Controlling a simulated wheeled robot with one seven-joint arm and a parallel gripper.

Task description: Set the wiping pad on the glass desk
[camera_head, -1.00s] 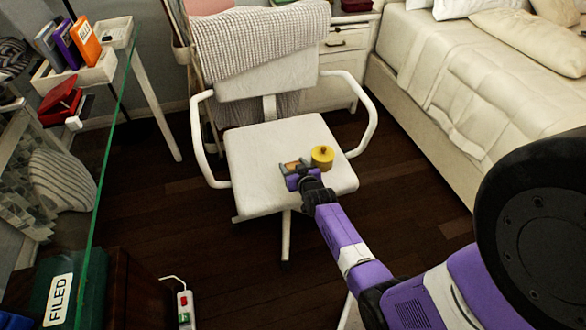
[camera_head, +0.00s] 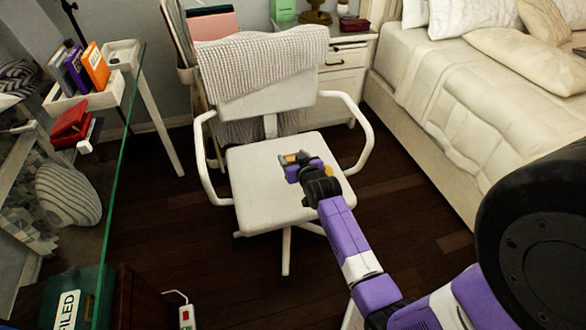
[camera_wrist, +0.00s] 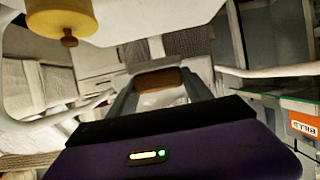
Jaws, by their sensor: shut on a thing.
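My gripper (camera_head: 295,159) is over the white chair seat. In the wrist view, my gripper (camera_wrist: 158,82) is closed on a small brown piece, apparently the wiping pad (camera_wrist: 158,79). The pad also shows between the fingers in the head view (camera_head: 294,157). Most of its body is hidden by the fingers and gripper. The glass desk (camera_head: 122,165) is at the left of the head view, apart from my gripper, with its green glass edge facing the chair.
The white swivel chair (camera_head: 255,195) has armrests and a knitted throw (camera_head: 265,60). A yellow round thing with a brown knob (camera_wrist: 58,14) is partly hidden behind my arm in the head view. A book tray (camera_head: 95,92) and red item (camera_head: 72,123) are at the desk. The bed (camera_head: 425,110) is right.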

